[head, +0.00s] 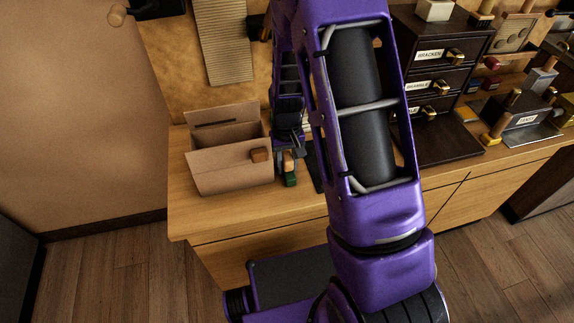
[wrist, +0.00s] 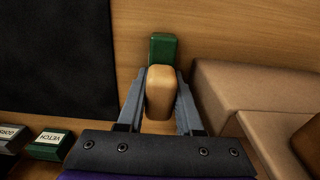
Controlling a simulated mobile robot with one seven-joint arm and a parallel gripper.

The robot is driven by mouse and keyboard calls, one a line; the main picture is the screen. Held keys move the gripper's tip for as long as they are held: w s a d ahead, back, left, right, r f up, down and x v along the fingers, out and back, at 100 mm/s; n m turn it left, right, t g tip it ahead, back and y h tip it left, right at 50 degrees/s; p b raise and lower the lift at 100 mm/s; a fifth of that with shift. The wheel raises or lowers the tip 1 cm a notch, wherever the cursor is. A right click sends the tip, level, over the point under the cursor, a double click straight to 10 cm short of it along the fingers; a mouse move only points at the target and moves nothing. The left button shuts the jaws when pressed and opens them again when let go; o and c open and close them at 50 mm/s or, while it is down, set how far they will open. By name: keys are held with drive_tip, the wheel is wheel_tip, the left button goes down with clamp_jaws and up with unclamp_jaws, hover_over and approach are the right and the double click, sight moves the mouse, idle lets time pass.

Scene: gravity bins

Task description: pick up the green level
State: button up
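A small dark green block (head: 291,180), the likely green level, sits on the wooden worktop just right of the cardboard box. A tan wooden piece shows just above it; I cannot tell if the two are joined. In the wrist view the green block (wrist: 163,48) lies just beyond my fingertips, partly hidden by the rounded tan piece (wrist: 160,92). My gripper (wrist: 162,85) has a finger on either side of the tan piece, very close to it. Whether the fingers press on it is not clear. In the head view my gripper (head: 289,152) is partly hidden by my arm.
An open cardboard box (head: 230,172) with a brown block stands close on the left. A dark drawer cabinet (head: 428,75) stands to the right. The wrist view shows a black mat (wrist: 58,55) and a green block labelled VETCH (wrist: 48,145) at left.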

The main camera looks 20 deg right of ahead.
clamp_jaws()
idle(1.1)
